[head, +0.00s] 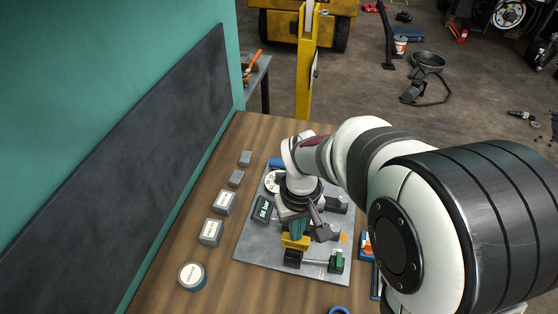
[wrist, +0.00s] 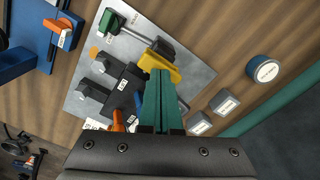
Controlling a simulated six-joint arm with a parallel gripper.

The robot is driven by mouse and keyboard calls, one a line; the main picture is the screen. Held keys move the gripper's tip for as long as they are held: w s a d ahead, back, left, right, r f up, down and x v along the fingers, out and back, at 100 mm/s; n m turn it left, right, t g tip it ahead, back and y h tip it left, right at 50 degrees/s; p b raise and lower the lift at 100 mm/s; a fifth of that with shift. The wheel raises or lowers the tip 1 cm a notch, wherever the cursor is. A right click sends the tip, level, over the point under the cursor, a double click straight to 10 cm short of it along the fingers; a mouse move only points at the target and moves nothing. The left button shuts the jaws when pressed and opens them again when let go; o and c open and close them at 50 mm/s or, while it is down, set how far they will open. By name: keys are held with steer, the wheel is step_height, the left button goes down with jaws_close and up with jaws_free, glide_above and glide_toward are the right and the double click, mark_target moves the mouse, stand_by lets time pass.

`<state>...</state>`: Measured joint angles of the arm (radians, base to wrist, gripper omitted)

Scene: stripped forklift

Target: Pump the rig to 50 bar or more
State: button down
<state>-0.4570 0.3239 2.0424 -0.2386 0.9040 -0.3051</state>
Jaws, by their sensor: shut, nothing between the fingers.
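The rig is a grey plate (head: 262,255) on the wooden bench, carrying dark blocks, a round white dial (head: 271,182) and a black readout (head: 263,209). The readout has pale green text ending in "bar"; its figure is too small to read surely. A yellow lever piece (head: 295,242) sits at the plate's near side, and it also shows in the wrist view (wrist: 162,62). My gripper (head: 297,230) is over the plate with its green fingers shut and empty. In the wrist view the fingertips (wrist: 160,73) are at the yellow piece; I cannot tell whether they touch it.
Several labelled grey blocks (head: 210,232) and a round tin (head: 192,276) stand left of the plate. A green-ended rod (head: 336,261) lies along the plate's near side. A blue item with an orange handle (wrist: 63,32) is beside the plate. My arm hides the bench's right side.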

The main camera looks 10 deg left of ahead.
steer(key=shift+f, duration=1.2)
steer(key=shift+r, duration=2.7)
steer(key=s+d+r+m+y, duration=0.1)
steer(key=s+d+r+m, duration=0.1)
steer(key=s+d+m, duration=0.3)
steer(key=s+d+r+m, duration=0.3)
steer(key=s+d+m, duration=0.3)
steer(key=s, duration=0.6)
steer(key=shift+s+d+r+m+y, duration=0.3)
steer(key=shift+s+d+r+y, duration=0.05)
steer(key=shift+s+y, duration=0.05)
steer(key=shift+r, duration=2.55)
step_height(320, 180, down, 5)
steer(key=shift+f, duration=0.1)
